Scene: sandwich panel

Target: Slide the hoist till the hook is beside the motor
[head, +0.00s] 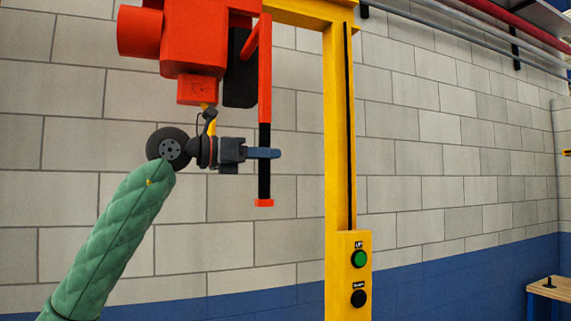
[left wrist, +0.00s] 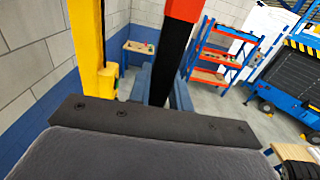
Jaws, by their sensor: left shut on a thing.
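The red-orange hoist (head: 190,45) hangs from the yellow beam at the top of the head view. A yellow hook (head: 211,128) hangs below it, partly hidden behind my left wrist. A red bar with a black grip (head: 264,182) and a red end piece hangs at the hoist's right side. My left gripper (head: 264,153) is shut on the black grip. In the left wrist view, the black grip (left wrist: 165,60) stands between its blue fingers (left wrist: 178,95). I cannot make out the motor in either view. My right gripper is not in view.
A yellow post (head: 338,130) with a button box (head: 348,285) stands right of the grip. A wooden bench (head: 548,288) is at the lower right. The left wrist view shows a blue-and-orange shelf (left wrist: 218,52) and a blue lift (left wrist: 290,75). A block wall lies behind.

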